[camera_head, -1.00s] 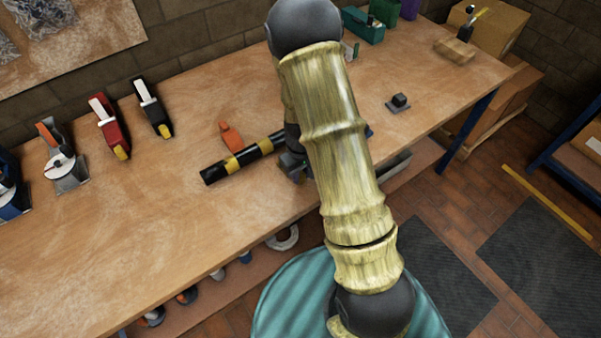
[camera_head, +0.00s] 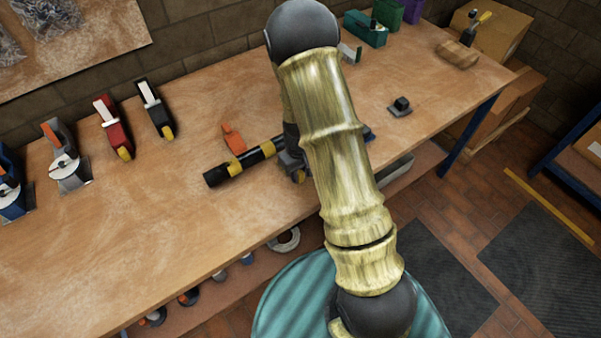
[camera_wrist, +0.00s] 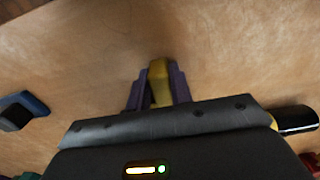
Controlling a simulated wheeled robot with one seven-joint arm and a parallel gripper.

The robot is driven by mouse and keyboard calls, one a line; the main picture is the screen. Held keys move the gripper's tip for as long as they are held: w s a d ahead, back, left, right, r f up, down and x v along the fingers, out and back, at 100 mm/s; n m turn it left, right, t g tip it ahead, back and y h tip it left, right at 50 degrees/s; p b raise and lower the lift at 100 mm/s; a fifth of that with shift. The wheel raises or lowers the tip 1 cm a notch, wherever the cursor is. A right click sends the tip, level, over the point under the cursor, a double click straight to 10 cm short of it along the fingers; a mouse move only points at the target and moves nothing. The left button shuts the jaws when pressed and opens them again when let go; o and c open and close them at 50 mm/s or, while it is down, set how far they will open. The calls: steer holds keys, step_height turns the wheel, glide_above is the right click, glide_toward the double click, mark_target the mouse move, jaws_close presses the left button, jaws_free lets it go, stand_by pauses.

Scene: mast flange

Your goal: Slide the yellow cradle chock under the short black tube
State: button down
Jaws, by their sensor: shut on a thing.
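The short black tube (camera_head: 218,175) with yellow bands lies on the workbench in the head view, slanting up to the right towards my gripper (camera_head: 293,172). My forearm hides much of the gripper there. In the wrist view my gripper (camera_wrist: 157,92) is shut on the yellow cradle chock (camera_wrist: 159,70), which sits between the dark purple fingers over bare wood. One end of the black tube (camera_wrist: 298,120) shows at the right of the wrist view, beside the gripper body. I cannot tell whether the chock touches the bench or the tube.
An orange part (camera_head: 232,138) stands just behind the tube. A blue and black block (camera_wrist: 24,110) lies on the other side of the gripper. Tape dispensers (camera_head: 112,125) line the bench at left. A small dark block (camera_head: 401,105) is at right. The front left bench is clear.

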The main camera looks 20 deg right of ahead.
steer(key=shift+w+a+p, duration=0.2)
steer(key=shift+w, duration=0.45)
steer(key=shift+w+a+p, duration=0.2)
steer(key=shift+w, duration=0.45)
steer(key=c, duration=1.2)
jaws_free()
steer(key=shift+o, duration=0.2)
steer(key=shift+r, duration=0.1)
step_height(320, 180, up, 17)
steer(key=shift+r+b, duration=0.15)
steer(key=shift+b, duration=0.2)
